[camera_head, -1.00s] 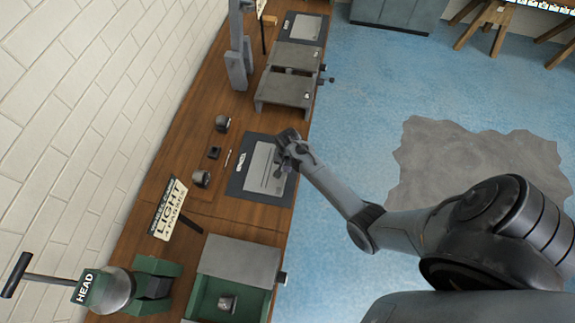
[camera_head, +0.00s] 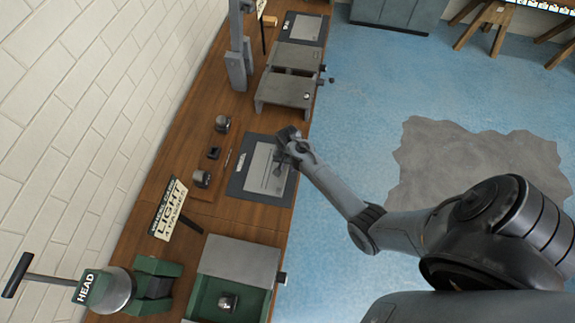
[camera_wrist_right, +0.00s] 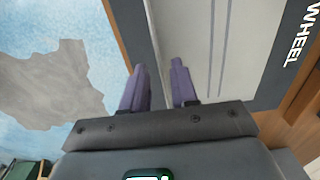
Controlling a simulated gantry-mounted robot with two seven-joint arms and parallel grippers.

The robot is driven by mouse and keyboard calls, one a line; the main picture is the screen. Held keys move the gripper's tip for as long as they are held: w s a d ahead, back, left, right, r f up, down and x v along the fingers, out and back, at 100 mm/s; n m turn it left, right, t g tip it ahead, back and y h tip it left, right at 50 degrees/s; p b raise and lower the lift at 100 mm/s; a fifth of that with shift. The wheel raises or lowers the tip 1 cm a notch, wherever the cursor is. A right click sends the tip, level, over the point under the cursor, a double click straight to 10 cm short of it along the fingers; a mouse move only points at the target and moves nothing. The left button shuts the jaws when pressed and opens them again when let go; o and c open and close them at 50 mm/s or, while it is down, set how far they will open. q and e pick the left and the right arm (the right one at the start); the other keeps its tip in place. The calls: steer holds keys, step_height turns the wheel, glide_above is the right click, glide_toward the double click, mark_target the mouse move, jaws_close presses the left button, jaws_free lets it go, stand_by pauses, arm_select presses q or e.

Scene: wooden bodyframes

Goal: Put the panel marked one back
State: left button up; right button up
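A flat light-grey panel (camera_head: 262,165) lies on a dark grey mat (camera_head: 243,187) on the wooden bench. In the right wrist view the panel (camera_wrist_right: 225,50) shows long thin lines; I cannot read a number one on it. The mat (camera_wrist_right: 268,92) carries the word WHEEL there. My right gripper (camera_head: 283,150) is over the panel's floor-side edge. In the wrist view its two purple fingers (camera_wrist_right: 162,78) stand apart with nothing gripped between them, near that edge. I cannot tell whether they touch the panel. My left gripper is not in view.
A grey metal frame (camera_head: 288,90) stands farther along the bench. A green box with a grey lid (camera_head: 238,258) is at the near end. A LIGHT sign (camera_head: 168,210) and small dark parts (camera_head: 201,179) lie toward the wall.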

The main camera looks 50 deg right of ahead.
step_height(320, 180, up, 9)
steer(key=s+a+r+n+t, duration=0.1)
steer(key=s+a+r+n, duration=0.4)
steer(key=s+a+n, duration=0.2)
steer(key=s+a+r+n+t, duration=0.2)
steer(key=s+a+r+n, duration=0.4)
steer(key=s, duration=0.5)
steer(key=shift+s+a+n+t+p, duration=0.15)
steer(key=shift+a+n+t+p, duration=0.2)
steer(key=shift+a+n, duration=0.35)
steer(key=shift+a+r, duration=0.1)
steer(key=shift+r, duration=0.05)
step_height(320, 180, up, 13)
steer(key=p, duration=1.3)
